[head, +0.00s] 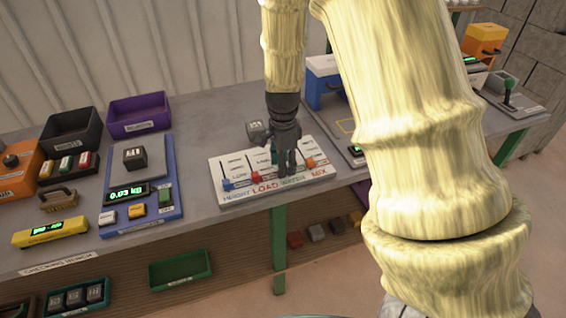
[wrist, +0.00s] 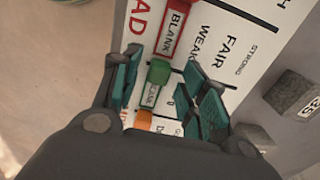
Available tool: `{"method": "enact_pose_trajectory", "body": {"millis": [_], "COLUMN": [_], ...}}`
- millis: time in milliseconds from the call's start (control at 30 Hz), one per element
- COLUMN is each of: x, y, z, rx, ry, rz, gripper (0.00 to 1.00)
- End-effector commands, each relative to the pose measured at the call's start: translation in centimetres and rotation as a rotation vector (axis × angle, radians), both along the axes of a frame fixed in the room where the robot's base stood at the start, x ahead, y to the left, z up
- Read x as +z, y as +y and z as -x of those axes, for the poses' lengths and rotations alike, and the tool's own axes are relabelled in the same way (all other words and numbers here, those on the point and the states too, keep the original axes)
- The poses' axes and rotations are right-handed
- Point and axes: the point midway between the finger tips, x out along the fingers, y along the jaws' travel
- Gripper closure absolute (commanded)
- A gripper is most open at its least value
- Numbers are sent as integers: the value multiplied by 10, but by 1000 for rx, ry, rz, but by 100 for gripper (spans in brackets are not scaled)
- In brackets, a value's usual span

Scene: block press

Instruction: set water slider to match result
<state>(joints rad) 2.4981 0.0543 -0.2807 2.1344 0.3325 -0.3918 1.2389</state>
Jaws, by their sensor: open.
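The slider board (head: 240,199) is a white panel on the bench, lettered HEIGHT, LOAD, WATER, MIX along its front edge. The green water slider (wrist: 158,72) shows in the wrist view, with a small label beside it that seems to read BLANK. My gripper (head: 286,168) is over the board; in the wrist view its open teal fingers (wrist: 160,88) lie on either side of the green slider, and contact cannot be told. The red load slider (head: 257,177) is at its BLANK mark. The blue slider (head: 227,184) and orange slider (head: 311,163) flank them. In the head view my gripper hides the green slider.
A grey numbered block (head: 254,128) stands behind the board. Left is a blue scale (head: 165,213) reading about 0.03 kg with a dark block (head: 134,158) on it. A yellow display (head: 50,232) is farther left. A blue press (head: 322,85) stands behind right.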

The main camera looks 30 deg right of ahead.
Motion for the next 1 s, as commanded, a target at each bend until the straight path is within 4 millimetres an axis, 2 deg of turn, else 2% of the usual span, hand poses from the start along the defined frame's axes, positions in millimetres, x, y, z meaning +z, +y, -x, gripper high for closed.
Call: {"method": "enact_pose_trajectory", "body": {"millis": [367,600,867,1000], "x": [-4,-4,-3,-1], "y": [-1,-1,-2,-6], "z": [0,1,-2,-17], "rx": [-1,-2,-2,-1], "ry": [0,0,-1,-1], "rz": [0,0,0,2], "gripper": [57,99,100,100]}}
